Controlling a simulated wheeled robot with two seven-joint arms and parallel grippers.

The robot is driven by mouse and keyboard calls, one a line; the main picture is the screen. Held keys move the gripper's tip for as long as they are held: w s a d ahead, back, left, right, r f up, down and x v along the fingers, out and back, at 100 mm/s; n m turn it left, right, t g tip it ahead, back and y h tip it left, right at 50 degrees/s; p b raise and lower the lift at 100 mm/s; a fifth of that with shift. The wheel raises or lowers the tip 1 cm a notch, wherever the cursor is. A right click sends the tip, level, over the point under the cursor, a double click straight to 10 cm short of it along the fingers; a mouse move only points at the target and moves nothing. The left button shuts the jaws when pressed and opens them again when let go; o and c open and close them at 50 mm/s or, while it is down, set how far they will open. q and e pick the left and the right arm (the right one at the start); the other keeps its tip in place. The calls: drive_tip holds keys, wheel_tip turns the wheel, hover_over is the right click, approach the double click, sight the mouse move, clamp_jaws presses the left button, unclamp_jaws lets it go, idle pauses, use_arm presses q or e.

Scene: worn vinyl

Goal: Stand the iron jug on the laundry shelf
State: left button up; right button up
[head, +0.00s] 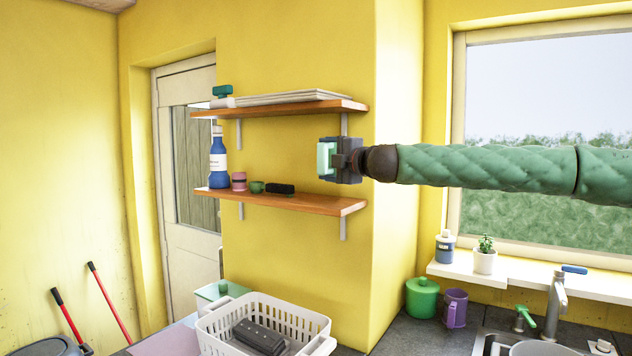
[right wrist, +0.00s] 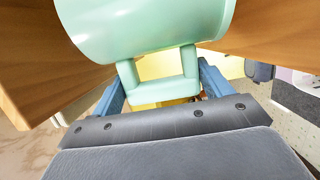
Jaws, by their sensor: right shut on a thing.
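The iron jug (head: 325,158) is pale mint green. In the head view it shows small and partly hidden by my right gripper (head: 343,161). In the right wrist view, the jug's rounded body (right wrist: 150,22) fills the top, and its square handle sits between the blue fingers of the gripper (right wrist: 163,92). My right gripper is shut on this handle. The jug is held in the gap between the upper shelf (head: 300,110) and the lower shelf (head: 300,200), near their right end, above the lower board and apart from it. My left gripper is out of view.
The lower shelf holds a blue bottle (head: 218,158), a pink pot (head: 239,181), a green cup (head: 257,187) and a black brush (head: 281,189) on its left and middle. Its right end is bare. A white basket (head: 262,308) stands below.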

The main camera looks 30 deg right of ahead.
drive_tip(key=shift+w+a+f, duration=0.3)
drive_tip(key=shift+w+f, duration=0.05)
drive_tip(key=shift+w, duration=0.2)
drive_tip(key=shift+w+a+f, duration=0.25)
drive_tip(key=shift+w+f, duration=0.05)
drive_tip(key=shift+w, duration=0.2)
drive_tip(key=f, duration=0.1)
drive_tip(key=f+p, duration=0.1)
drive_tip(key=w+f+p, duration=0.1)
drive_tip(key=shift+w+a+f, duration=0.1)
drive_tip(key=shift+a, duration=0.15)
drive_tip(key=shift+w+f, duration=0.15)
drive_tip(key=shift+f, duration=0.5)
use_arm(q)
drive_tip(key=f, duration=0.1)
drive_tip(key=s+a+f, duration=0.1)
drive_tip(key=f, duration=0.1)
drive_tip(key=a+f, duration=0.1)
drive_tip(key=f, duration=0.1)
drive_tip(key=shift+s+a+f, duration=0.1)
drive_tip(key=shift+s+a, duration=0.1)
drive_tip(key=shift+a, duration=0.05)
use_arm(e)
drive_tip(key=shift+f, duration=0.1)
drive_tip(key=shift+f, duration=0.15)
